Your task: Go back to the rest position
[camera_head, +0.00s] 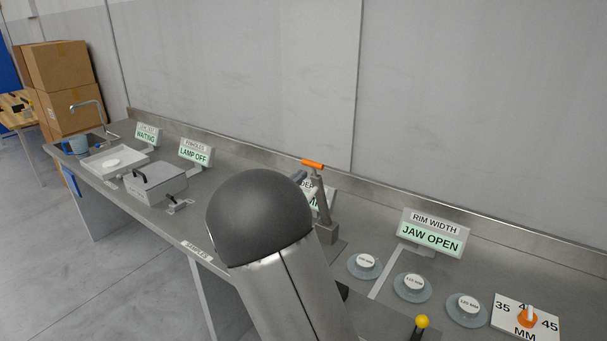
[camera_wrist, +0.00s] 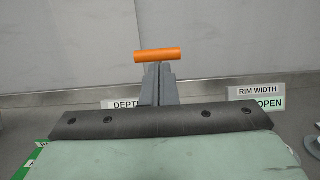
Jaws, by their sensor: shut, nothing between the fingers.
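My gripper (camera_wrist: 159,72) shows in the wrist view as two grey fingers close together above a dark bar and a pale green body. It is shut and empty. In that view an orange handle (camera_wrist: 158,55) lies just past the fingertips; whether they touch it I cannot tell. In the head view the orange handle (camera_head: 313,164) tops a grey lever press (camera_head: 326,205) at the middle of the bench. My arm's grey link and dark dome fill the lower middle there and hide most of my gripper.
The steel bench (camera_head: 385,218) runs along a grey wall. The RIM WIDTH sign (camera_head: 432,233) reads JAW OPEN. Several discs on pale round bases, including one disc (camera_head: 414,282), and a dial plate (camera_head: 526,318) lie right.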

